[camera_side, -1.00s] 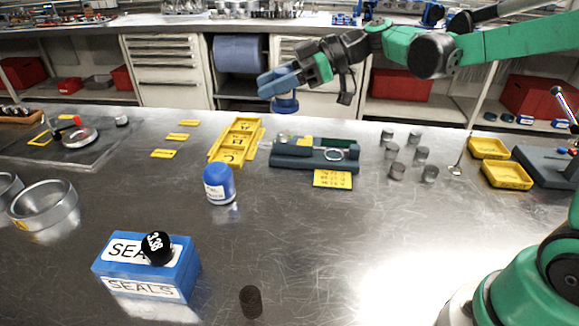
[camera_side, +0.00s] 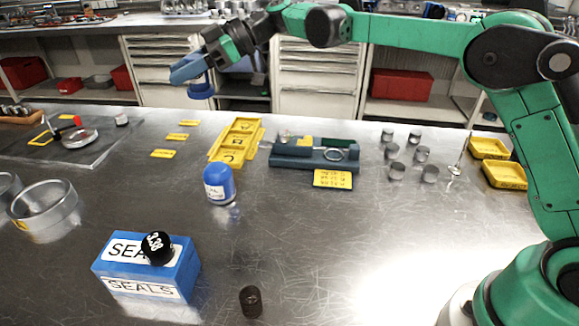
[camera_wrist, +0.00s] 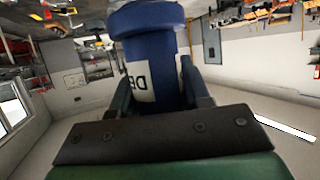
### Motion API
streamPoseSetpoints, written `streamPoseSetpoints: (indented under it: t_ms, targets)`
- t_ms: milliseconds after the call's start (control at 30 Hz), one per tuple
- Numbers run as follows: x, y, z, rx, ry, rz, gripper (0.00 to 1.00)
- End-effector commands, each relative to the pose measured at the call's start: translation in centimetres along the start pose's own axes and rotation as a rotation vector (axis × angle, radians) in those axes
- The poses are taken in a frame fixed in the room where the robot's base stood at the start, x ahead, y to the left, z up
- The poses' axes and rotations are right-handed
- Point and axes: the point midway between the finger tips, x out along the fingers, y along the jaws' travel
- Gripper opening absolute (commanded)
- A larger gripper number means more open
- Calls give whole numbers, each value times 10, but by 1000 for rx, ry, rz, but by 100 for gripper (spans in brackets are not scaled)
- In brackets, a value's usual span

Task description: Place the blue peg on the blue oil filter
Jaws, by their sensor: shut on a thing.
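The blue oil filter (camera_side: 219,185), a short rounded cylinder with a white label, stands upright on the metal bench left of centre. My gripper (camera_side: 190,71) is high above the bench, beyond the filter and slightly left of it in the side view. It is shut on the blue peg (camera_side: 201,91), whose round end hangs below the fingers. In the wrist view the peg (camera_wrist: 152,45) is a blue cylinder with a wider head and a white label with dark letters. It sits between my two fingers, which hide part of its sides. Peg and filter are well apart.
A blue SEALS box (camera_side: 145,270) with a black ball-like knob (camera_side: 157,247) stands front left, a dark cylinder (camera_side: 251,301) front centre. Yellow lettered trays (camera_side: 236,142) and a grey-blue fixture (camera_side: 313,155) lie behind the filter. Bench around the filter's front is clear.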

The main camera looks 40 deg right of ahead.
Motion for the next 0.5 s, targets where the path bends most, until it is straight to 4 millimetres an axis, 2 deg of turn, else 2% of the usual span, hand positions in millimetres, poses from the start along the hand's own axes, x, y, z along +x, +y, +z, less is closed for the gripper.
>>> streamPoseSetpoints:
  t_ms: [200,300,500]
  targets:
    - [24,0,57,0,1,0,0]
    - [32,0,77,0,1,0,0]
    - [40,0,96,0,1,0,0]
